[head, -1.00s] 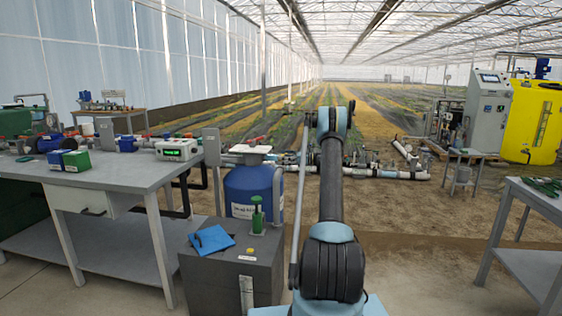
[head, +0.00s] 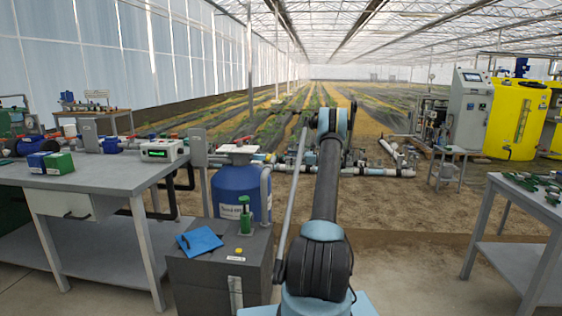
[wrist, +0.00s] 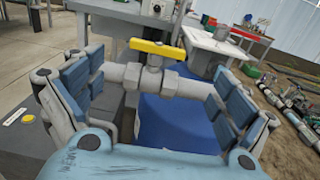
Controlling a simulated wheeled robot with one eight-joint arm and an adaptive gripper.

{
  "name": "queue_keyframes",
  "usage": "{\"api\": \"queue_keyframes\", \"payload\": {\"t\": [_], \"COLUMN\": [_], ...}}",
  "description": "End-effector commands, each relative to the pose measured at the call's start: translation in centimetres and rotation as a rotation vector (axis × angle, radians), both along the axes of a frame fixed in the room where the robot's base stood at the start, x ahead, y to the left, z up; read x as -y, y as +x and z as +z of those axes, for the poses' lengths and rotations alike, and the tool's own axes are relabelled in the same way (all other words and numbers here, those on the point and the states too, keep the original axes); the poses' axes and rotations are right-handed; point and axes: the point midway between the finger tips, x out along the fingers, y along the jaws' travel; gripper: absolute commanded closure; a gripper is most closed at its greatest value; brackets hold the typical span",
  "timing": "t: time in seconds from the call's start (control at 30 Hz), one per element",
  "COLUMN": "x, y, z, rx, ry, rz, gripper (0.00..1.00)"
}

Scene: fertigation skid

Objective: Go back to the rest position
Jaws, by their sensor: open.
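My gripper (wrist: 150,98) is open in the wrist view, its blue-padded fingers spread wide at left and right. A grey pipe valve with a yellow lever (wrist: 158,48) shows between the fingers. The fingers look clear of it, but the depth gap is hard to judge. In the head view my arm reaches forward over the floor, and its gripper end is hidden behind the upper joint. A blue tank (head: 235,192) stands left of my arm; a blue body (wrist: 175,125) also shows below the valve in the wrist view.
A grey workbench (head: 105,180) with a small display box (head: 163,150) stands at left. Another table (head: 525,205) is at right, with a yellow tank (head: 517,120) behind. Bare floor lies between.

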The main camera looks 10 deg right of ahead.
Motion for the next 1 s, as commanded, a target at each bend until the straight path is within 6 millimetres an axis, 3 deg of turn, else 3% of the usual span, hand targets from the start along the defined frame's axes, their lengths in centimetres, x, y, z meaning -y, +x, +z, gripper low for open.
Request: {"api": "queue_keyframes", "payload": {"t": [0.2,0.57,0.77,1.0], "x": [0.7,0.2,-2.4,-6.2], "y": [-0.2,-0.5,-2.1,-5.5], "z": [0.0,0.6,3.4,7.0], "rx": [0.0,0.006,0.052,0.132], "ry": [0.0,-0.014,-0.108,-0.261], "rz": [0.001,0.002,0.012,0.038], "gripper": [0.05,0.05,0.05,0.05]}}
